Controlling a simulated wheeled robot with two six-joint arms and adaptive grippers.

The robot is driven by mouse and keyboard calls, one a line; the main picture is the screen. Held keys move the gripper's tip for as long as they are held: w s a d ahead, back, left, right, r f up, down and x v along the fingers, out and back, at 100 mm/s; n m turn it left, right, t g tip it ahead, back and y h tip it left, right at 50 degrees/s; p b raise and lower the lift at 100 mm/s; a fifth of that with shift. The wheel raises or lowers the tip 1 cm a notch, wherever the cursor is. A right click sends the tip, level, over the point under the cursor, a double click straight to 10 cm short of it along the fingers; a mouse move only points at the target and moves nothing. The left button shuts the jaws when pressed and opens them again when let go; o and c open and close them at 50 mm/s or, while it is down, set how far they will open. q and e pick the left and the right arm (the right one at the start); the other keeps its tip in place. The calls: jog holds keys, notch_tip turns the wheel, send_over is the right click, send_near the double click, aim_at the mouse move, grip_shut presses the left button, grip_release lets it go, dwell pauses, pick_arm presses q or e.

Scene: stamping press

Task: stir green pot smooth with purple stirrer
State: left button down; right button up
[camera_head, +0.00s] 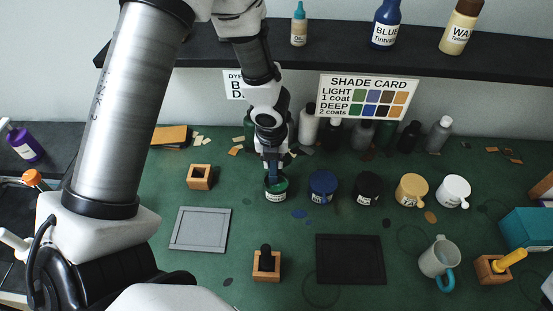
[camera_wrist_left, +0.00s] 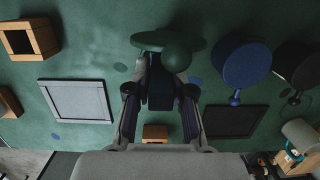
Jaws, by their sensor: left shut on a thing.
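The green pot (camera_head: 276,195) stands on the green bench at the left end of the row of pots, with green paint showing at its top. My left gripper (camera_head: 272,160) points down right above it and is shut on a dark bluish handle, taken to be the purple stirrer (camera_head: 272,172). The stirrer's lower end reaches the pot's mouth; its tip is hidden. In the left wrist view the gripper (camera_wrist_left: 160,95) is closed around a dark block-like handle, with the green pot (camera_wrist_left: 180,57) just beyond the fingertips. My right gripper is not in view.
A blue pot (camera_head: 323,186) stands close right, then black (camera_head: 367,188), tan (camera_head: 411,190) and white (camera_head: 453,190) pots. An empty wooden holder (camera_head: 200,177) is left. Holders with a black stirrer (camera_head: 266,262) and a yellow one (camera_head: 500,265), and a mug (camera_head: 438,260), stand in front.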

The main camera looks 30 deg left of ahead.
pick_arm(q)
jog(key=shift+s+d+r, duration=0.1)
jog(key=shift+d, duration=0.45)
jog(key=shift+r+p, duration=0.3)
jog(key=shift+p, duration=0.2)
notch_tip(320, 180, up, 7)
jog(key=p, duration=0.6)
jog(key=shift+p, duration=0.3)
jog(key=shift+f, duration=0.1)
